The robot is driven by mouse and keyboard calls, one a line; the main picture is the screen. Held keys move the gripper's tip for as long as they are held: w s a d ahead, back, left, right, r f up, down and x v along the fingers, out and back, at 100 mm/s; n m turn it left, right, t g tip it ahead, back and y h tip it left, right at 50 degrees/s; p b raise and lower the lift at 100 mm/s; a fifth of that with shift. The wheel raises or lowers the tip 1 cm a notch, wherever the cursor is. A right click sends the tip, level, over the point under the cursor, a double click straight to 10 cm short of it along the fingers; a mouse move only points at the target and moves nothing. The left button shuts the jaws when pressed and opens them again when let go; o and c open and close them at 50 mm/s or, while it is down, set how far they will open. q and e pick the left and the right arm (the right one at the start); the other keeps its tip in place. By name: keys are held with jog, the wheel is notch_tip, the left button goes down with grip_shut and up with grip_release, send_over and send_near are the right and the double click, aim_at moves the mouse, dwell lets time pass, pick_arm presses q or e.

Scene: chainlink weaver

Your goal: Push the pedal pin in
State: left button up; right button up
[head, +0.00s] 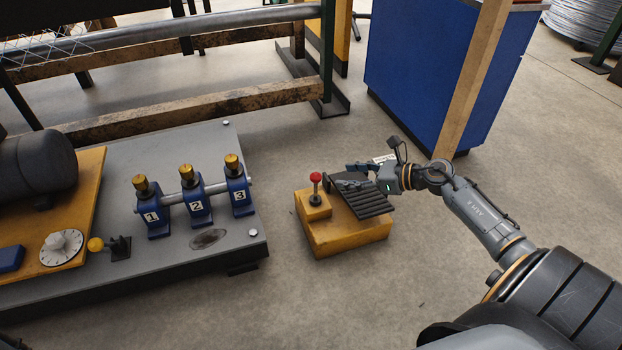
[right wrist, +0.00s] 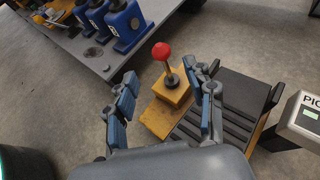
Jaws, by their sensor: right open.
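The pedal pin is a red ball knob (head: 315,177) on a thin stem, standing upright from a small yellow block on the pedal's yellow base (head: 347,239). The black ribbed pedal plate (head: 366,205) is beside it, tilted. My right gripper (head: 357,174) is open and empty above the plate, to the right of the knob, with its fingers pointing toward it. In the right wrist view the red knob (right wrist: 162,51) shows beyond and between the two spread fingers (right wrist: 166,82), apparently touching neither. My left gripper is not in view.
A grey machine bed (head: 215,150) to the left carries blue numbered blocks, a white dial (head: 61,247) and a yellow-knobbed lever (head: 96,244). A blue cabinet (head: 430,70) and wooden post stand behind. Concrete floor around the pedal is clear.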

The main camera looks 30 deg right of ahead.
aim_at(320, 176)
jog(key=b+x, duration=0.4)
jog(key=x, duration=0.6)
jog(key=shift+d+f+b, duration=0.1)
jog(key=shift+f+b, duration=0.05)
jog(key=shift+b, duration=0.15)
jog(key=shift+w+a+f, duration=0.1)
jog(key=shift+w+a, duration=0.15)
jog(key=shift+w, duration=0.1)
grip_shut()
